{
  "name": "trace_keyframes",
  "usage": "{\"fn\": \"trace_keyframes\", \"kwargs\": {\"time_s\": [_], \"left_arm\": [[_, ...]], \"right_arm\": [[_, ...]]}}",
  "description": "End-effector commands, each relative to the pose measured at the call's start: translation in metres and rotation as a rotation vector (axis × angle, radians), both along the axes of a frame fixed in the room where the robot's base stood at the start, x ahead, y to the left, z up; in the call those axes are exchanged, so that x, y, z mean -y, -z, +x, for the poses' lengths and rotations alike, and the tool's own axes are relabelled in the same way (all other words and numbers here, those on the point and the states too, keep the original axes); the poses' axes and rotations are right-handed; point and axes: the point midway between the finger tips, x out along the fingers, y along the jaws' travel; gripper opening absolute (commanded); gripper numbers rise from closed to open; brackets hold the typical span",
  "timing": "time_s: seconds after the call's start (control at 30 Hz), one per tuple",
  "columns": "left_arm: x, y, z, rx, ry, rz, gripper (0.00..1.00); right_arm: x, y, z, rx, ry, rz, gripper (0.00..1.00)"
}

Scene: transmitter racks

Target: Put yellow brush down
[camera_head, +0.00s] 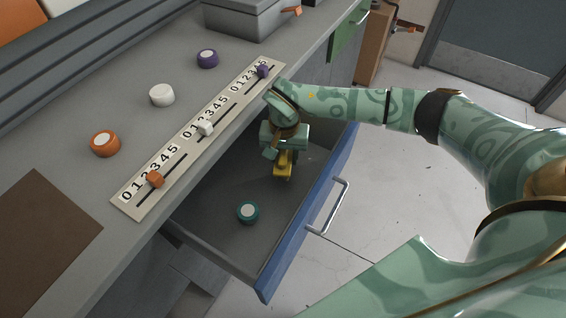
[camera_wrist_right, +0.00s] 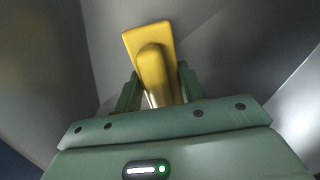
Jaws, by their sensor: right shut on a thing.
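The yellow brush (camera_head: 283,168) is in my right gripper (camera_head: 284,152), inside the open blue-fronted drawer (camera_head: 318,212). The right wrist view shows the yellow brush (camera_wrist_right: 150,55) between the two green fingers of the right gripper (camera_wrist_right: 158,90), which are shut on it. In the head view the gripper hides the brush's upper part. I cannot tell whether the brush touches the drawer floor. My left gripper is not in view.
A teal round knob (camera_head: 248,211) lies on the drawer floor, nearer the front left. On the counter are a slider panel (camera_head: 128,205) and orange (camera_head: 105,143), white (camera_head: 162,95) and purple (camera_head: 207,58) knobs. The drawer floor around the teal knob is clear.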

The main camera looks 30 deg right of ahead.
Motion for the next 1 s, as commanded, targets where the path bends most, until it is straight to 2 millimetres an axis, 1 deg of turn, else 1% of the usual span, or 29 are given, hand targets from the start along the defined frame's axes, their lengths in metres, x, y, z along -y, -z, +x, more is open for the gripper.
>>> {"fn": "trace_keyframes", "kwargs": {"time_s": [0.03, 0.13, 0.2, 0.4, 0.53, 0.57, 0.6, 0.63, 0.9, 1.0], "left_arm": [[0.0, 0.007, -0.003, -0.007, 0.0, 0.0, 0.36], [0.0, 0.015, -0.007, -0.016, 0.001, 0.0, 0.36], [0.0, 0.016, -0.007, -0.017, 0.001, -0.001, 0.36], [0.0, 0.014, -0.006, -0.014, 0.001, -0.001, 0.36], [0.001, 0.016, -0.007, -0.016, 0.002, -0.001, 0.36], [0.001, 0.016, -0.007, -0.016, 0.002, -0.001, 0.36], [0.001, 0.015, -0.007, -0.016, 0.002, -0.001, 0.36], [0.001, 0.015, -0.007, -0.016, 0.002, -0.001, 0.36], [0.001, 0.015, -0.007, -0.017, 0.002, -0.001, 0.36], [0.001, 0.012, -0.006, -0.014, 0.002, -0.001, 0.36]], "right_arm": [[0.0, 0.015, -0.001, -0.007, 0.001, 0.0, 0.18], [0.0, 0.033, -0.001, -0.008, 0.001, 0.001, 0.18], [0.0, 0.035, 0.0, -0.005, 0.001, 0.0, 0.18], [0.0, 0.032, 0.0, -0.001, 0.001, -0.001, 0.18], [0.0, 0.035, 0.0, -0.001, 0.0, 0.0, 0.18], [0.0, 0.036, 0.0, -0.002, 0.001, -0.001, 0.42], [0.0, 0.035, 0.0, -0.001, 0.001, 0.0, 0.54], [0.0, 0.035, 0.0, -0.001, 0.001, 0.0, 0.61], [0.0, 0.034, 0.0, -0.001, 0.001, 0.0, 0.61], [0.0, 0.027, 0.0, 0.001, 0.001, -0.001, 0.61]]}}
